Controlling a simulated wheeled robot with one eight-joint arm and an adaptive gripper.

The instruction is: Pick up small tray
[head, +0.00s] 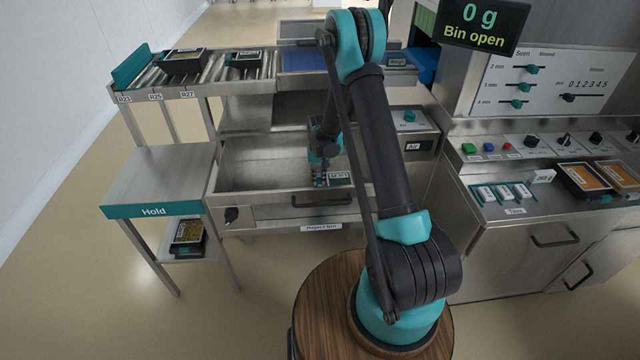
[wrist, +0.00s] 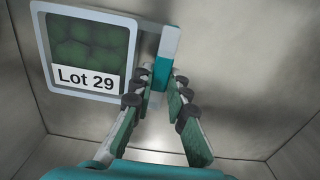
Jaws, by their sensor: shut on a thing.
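The small tray (wrist: 88,42) has a white rim, green contents and a "Lot 29" label. It is at the upper left of the wrist view, with a teal and white tab at its right side. My gripper (wrist: 158,90) is shut on that tab, one finger on each side. In the head view my gripper (head: 320,178) reaches down into the open reject bin (head: 258,172), and the small tray (head: 340,178) shows only in part beside it. I cannot tell whether the tray touches the bin floor.
Steel bin walls surround my gripper. The hold table (head: 155,178) stands left, bare on top, with a tray (head: 187,236) on its lower shelf. Dark trays (head: 183,62) sit on the rollers behind. The control bench (head: 540,220) is at right. A display (head: 484,25) reads "0 g Bin open".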

